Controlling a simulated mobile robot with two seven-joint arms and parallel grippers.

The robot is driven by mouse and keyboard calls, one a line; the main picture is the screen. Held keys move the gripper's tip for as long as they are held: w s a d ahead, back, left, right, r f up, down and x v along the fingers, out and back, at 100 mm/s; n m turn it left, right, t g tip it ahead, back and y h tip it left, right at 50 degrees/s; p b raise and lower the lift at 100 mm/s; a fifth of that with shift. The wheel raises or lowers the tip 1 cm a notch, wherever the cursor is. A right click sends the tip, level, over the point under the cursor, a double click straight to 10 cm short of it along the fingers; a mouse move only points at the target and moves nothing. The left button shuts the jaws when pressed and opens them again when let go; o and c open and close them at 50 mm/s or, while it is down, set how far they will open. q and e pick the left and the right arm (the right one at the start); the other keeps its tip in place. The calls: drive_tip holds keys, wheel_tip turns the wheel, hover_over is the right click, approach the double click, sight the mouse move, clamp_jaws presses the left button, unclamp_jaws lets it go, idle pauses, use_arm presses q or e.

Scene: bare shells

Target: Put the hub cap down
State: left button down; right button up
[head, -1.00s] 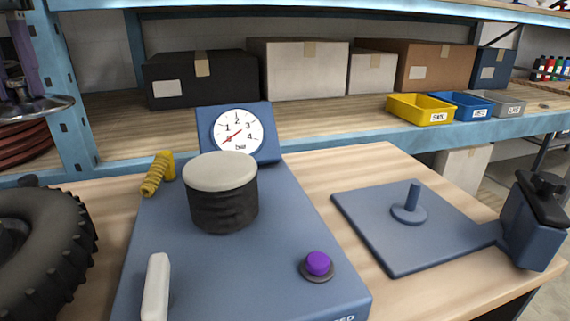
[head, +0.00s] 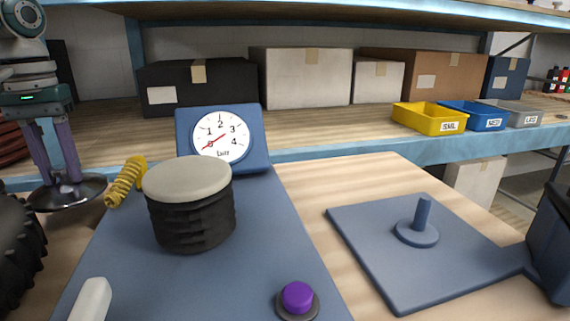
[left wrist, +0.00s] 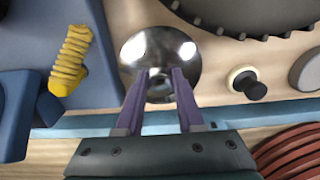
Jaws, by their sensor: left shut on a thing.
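The hub cap (head: 85,190) is a shiny, shallow silver disc at the left of the head view, held about level at the wooden bench. It also shows in the left wrist view (left wrist: 145,50). My left gripper (head: 62,178) comes down from above, its two purple fingers shut on the middle of the hub cap; they also show in the left wrist view (left wrist: 161,76). I cannot tell whether the hub cap touches the bench. My right gripper is not in view.
A black tyre (head: 15,265) is close in front of the hub cap. A yellow coiled hose (head: 125,182) and a blue inflator base (head: 200,285) with a dial lie to its right. A pale knob with a black tip (left wrist: 246,82) is nearby. Bare bench shows around the blue peg plate (head: 375,240).

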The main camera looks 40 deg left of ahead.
sight(65, 183)
use_arm(q)
drive_tip(key=shift+f, duration=2.25)
drive_tip(key=c, duration=0.5)
unclamp_jaws()
drive_tip(key=shift+f, duration=0.1)
